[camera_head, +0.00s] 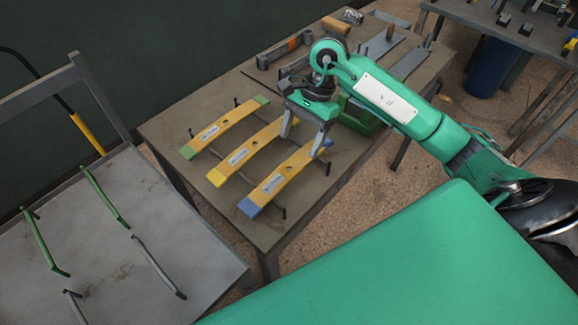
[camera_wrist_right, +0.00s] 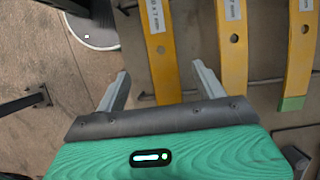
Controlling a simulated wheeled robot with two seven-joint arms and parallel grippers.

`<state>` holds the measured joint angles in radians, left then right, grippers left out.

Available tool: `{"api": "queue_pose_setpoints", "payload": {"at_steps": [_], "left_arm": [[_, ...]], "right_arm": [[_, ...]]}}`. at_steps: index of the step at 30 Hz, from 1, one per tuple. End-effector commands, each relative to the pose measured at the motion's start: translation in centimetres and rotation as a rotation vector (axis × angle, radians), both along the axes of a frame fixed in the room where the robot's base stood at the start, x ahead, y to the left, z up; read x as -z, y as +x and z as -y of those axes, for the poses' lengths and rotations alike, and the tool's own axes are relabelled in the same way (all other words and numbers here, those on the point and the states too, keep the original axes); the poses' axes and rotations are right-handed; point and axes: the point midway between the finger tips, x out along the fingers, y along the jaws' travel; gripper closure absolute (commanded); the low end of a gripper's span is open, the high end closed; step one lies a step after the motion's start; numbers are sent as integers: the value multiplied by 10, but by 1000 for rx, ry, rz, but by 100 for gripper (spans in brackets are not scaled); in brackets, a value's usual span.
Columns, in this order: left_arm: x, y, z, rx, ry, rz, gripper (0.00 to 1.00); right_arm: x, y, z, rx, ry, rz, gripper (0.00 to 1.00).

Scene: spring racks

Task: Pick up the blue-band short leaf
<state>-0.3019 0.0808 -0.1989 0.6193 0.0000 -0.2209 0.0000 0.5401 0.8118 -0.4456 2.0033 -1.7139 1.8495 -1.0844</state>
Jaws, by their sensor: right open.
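The blue-band leaf (camera_head: 286,178) is a yellow strip with blue ends, a pale label and a hole. It lies rightmost of three leaves on the table. My right gripper (camera_head: 302,147) is open and empty over its far part. In the right wrist view, the leaf (camera_wrist_right: 161,55) shows between the spread fingertips of the right gripper (camera_wrist_right: 161,68). The leaf's blue ends are not visible there. I cannot tell the exact height of the fingers above it. My left gripper is not in view.
A yellow-ended leaf (camera_head: 245,152) and a green-ended leaf (camera_head: 224,125) lie parallel to the left, on thin dark rods. Metal parts and tools (camera_head: 287,48) crowd the table's far side. A grey bench (camera_head: 95,240) with green and grey rails stands at left.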

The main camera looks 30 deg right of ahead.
Motion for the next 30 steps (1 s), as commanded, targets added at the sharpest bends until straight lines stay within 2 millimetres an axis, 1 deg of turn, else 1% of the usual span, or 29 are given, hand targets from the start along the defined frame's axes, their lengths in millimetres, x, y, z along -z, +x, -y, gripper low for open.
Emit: {"api": "queue_pose_setpoints", "payload": {"at_steps": [1,4,9,14,17,18,21,24,30], "left_arm": [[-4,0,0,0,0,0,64],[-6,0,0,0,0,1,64],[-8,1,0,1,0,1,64],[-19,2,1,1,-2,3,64],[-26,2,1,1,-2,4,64],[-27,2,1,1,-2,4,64],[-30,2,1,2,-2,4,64],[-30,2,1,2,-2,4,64],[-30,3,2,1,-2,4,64]], "right_arm": [[6,-2,-4,0,2,-4,29],[17,-3,-8,0,1,-3,29],[26,-3,-11,0,2,-1,29],[38,-5,-17,1,4,-5,29],[50,-6,-22,1,4,-4,29],[57,-6,-24,1,5,-4,29],[67,-8,-27,1,3,-4,29],[72,-8,-28,0,1,1,29],[73,-7,-28,0,0,1,29]]}}
